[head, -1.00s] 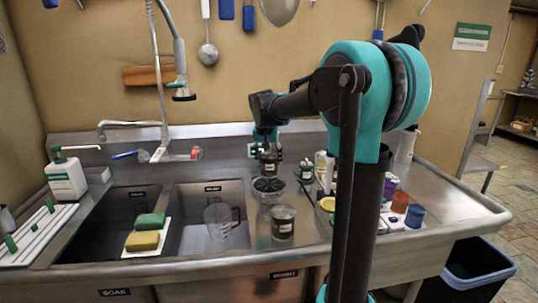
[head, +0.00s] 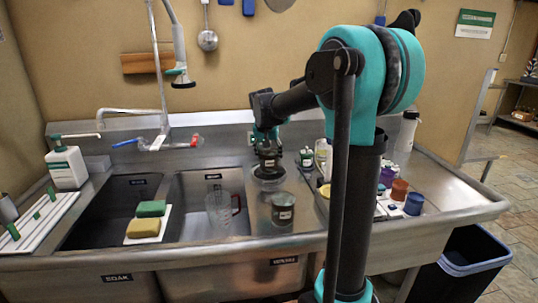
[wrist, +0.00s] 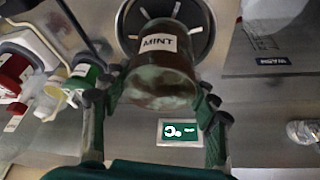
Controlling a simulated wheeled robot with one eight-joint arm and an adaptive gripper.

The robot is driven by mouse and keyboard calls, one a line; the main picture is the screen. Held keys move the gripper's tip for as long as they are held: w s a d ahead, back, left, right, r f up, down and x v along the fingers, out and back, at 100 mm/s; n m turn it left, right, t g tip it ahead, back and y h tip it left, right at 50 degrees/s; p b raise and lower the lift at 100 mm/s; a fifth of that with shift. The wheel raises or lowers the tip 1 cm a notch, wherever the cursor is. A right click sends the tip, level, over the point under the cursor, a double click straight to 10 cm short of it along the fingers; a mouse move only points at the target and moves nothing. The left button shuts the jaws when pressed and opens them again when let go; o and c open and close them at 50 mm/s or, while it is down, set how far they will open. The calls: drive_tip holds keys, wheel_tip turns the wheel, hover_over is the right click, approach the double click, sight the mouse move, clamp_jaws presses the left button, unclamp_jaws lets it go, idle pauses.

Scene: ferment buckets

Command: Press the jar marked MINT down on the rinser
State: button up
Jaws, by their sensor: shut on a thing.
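The MINT jar (wrist: 161,70) is dark and cloudy with a white label. My gripper (wrist: 158,112) is shut on it, one finger on each side, in the wrist view. The rinser (wrist: 193,14) is a round dark dish with pale spokes, partly hidden behind the jar. In the head view my gripper (head: 267,148) holds the jar (head: 268,163) at the rinser (head: 269,181), on the counter right of the sinks. The jar covers most of the rinser's top; I cannot tell whether they touch.
Another labelled jar (head: 283,209) stands in front of the rinser. A clear jug (head: 220,212) is in the right sink. A green sponge (head: 151,208) and a yellow sponge (head: 143,228) lie on a white board to the left. Small bottles and coloured cups (head: 399,189) stand to the right.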

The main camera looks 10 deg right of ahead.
drive_tip(key=shift+f, duration=1.05)
idle(0.5)
drive_tip(key=shift+r, duration=0.1)
idle(1.3)
drive_tip(key=shift+r, duration=3.9)
